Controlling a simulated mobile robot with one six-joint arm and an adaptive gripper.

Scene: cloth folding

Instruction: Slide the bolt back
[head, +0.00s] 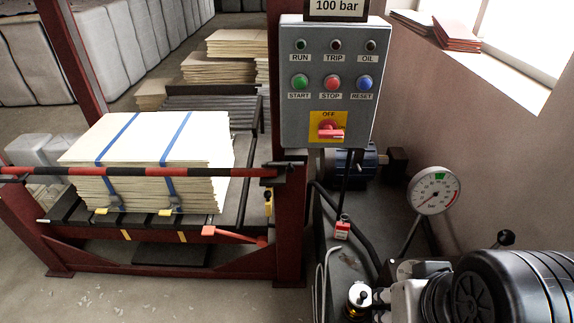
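A red-and-black striped bar (150,171) runs across the front of the press frame, in front of a strapped stack of pale sheets (165,140). Its right end meets a dark bolt-like fitting (277,174) on the right red post. The fitting is small, and I cannot tell whether its bolt is shot or drawn back. A small yellow-and-black item (268,203) hangs just below it. My gripper is not in view.
A grey control box (332,85) with a red OFF switch (330,131) stands above and right of the fitting. A red tag (342,229) hangs below it. A gauge (433,191) and a black motor (510,290) fill the right. Floor (110,295) is open at front left.

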